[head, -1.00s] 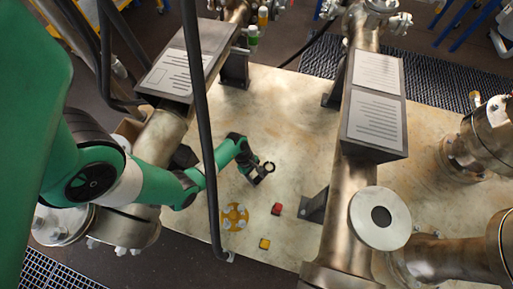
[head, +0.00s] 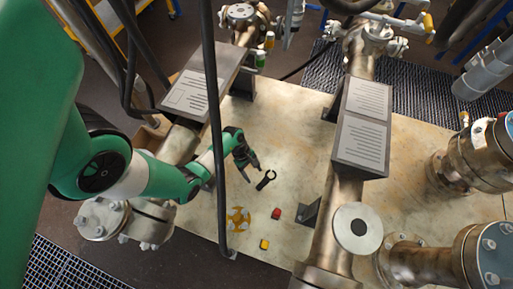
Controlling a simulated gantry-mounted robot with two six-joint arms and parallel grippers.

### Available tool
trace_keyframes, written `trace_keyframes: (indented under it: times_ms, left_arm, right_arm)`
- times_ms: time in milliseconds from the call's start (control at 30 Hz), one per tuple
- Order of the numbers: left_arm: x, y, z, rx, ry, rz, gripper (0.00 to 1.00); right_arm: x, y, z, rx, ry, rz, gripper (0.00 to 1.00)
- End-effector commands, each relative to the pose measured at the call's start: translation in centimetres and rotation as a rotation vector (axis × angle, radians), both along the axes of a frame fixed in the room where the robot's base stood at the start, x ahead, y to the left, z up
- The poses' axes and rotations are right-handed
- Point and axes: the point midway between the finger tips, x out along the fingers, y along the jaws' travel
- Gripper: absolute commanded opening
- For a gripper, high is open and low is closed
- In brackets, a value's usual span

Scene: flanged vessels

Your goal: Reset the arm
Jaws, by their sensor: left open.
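My left arm comes in from the left, green with white and black joints. Its dark gripper (head: 249,163) is open above the pale platform, with no object visible between its fingers. My right gripper is not in view.
A yellow handwheel-like part (head: 238,219), a red block (head: 276,213) and a yellow block (head: 264,244) lie on the platform (head: 290,140). Flanged pipes with grey label boxes (head: 362,125) stand on both sides. A black cable (head: 213,120) crosses the view.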

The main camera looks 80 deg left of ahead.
Motion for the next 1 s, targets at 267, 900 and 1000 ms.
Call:
trace_keyframes:
  times_ms: [267, 900, 1000]
  left_arm:
    - [-0.5, 0.6, 1.9, 0.000, 0.000, 0.000, 0.72]
    - [-0.5, 0.6, 3.0, 0.000, 0.000, 0.000, 0.72]
    - [-0.5, 0.6, 4.8, 0.000, 0.000, 0.000, 0.72]
  right_arm:
    - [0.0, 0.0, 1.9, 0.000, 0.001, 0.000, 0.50]
    - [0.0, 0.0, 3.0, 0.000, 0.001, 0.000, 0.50]
    - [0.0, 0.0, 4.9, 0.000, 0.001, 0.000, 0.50]
